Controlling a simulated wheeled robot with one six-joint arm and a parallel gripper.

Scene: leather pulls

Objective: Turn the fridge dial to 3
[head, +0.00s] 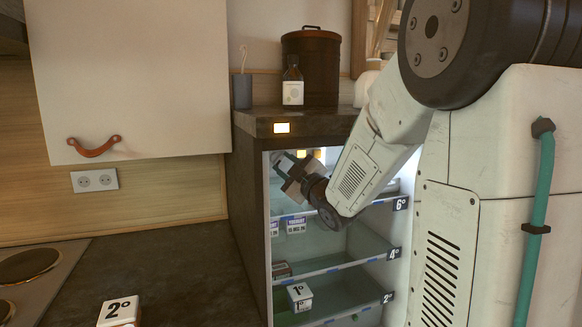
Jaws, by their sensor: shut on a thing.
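The open fridge (265,225) stands under the dark counter, with its inside lit. My gripper (284,166) reaches into its upper left part, just below the top. It is shut on what appears to be the fridge dial, at the upper left of the interior. The jaws and wrist cover most of the dial, and its number cannot be read. Shelf labels read 6° (400,204), 4° (393,254) and 2° (388,297) from top to bottom.
A white box marked 1° (300,296) is at the lower shelf. Another marked 2° (119,311) stands on the dark worktop (185,270) by the hob (30,268). Labelled packs (296,224) sit on the upper shelf. A bottle (292,85) and brown canister (318,65) stand above.

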